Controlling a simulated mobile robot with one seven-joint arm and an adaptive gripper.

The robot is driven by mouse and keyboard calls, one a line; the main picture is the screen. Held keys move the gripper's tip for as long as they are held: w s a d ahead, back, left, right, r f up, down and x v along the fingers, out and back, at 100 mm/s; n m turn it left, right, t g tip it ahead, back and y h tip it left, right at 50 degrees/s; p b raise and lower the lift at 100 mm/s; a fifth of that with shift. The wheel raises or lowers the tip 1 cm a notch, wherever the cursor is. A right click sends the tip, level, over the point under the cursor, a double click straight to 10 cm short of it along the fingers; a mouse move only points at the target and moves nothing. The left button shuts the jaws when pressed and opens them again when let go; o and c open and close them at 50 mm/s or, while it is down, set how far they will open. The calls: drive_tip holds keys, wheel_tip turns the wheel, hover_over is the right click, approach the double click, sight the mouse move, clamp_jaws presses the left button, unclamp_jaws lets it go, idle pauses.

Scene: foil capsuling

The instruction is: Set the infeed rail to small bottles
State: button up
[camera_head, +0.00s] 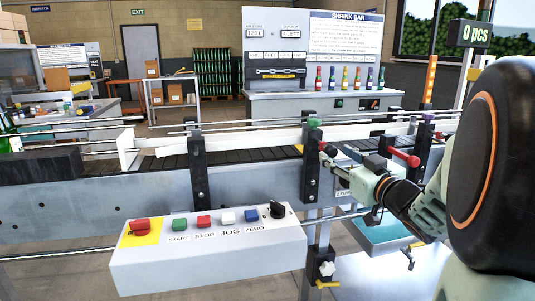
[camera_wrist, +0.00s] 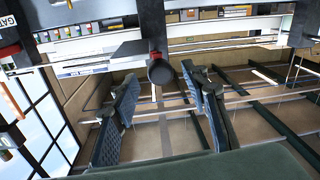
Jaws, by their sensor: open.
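The conveyor's white guide rail (camera_head: 235,140) runs along the belt, carried by black clamp posts. The middle post (camera_head: 312,170) has a green top knob (camera_head: 314,122) and a dark side knob with a red collar (camera_head: 329,150). My gripper (camera_head: 343,165) is just right of this side knob. In the wrist view, my gripper (camera_wrist: 160,84) has its two blue-grey fingers spread. The round dark knob end (camera_wrist: 162,74) shows between and beyond the fingertips, with no clear contact. I cannot tell the rail's size setting.
A control box (camera_head: 208,245) with coloured buttons projects at the front. Another post (camera_head: 421,150) with a red handle (camera_head: 403,157) stands close behind my wrist. A blue tray (camera_head: 385,238) sits below. A lower clamp (camera_head: 325,268) hangs beneath the middle post.

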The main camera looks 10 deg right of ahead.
sight(333, 153)
drive_tip(key=shift+w+a, duration=0.2)
drive_tip(key=shift+w, duration=1.45)
clamp_jaws()
